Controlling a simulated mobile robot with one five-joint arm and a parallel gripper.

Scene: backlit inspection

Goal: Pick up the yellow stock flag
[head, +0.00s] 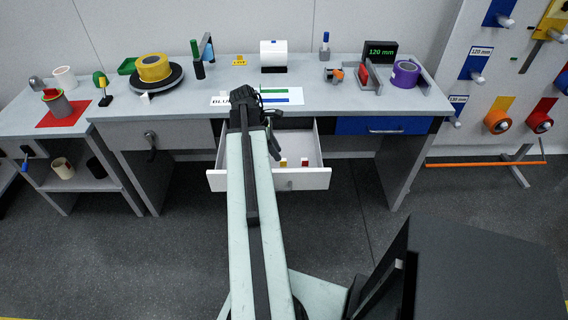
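Several small yellow things are in view, and I cannot tell for certain which is the stock flag. A small yellow tag with dark marks (240,61) is at the back of the bench. My gripper (272,148) is at the end of my arm, over the left part of this drawer. My arm hides part of the drawer, and the finger opening is not clear.
The grey workbench (330,98) holds a yellow roll (153,67) on a black disc, a white box (273,55), a purple roll (405,74) and a black display (381,52). A blue drawer (383,126) is shut. A pegboard with tape rolls (497,121) stands right. Floor before the bench is clear.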

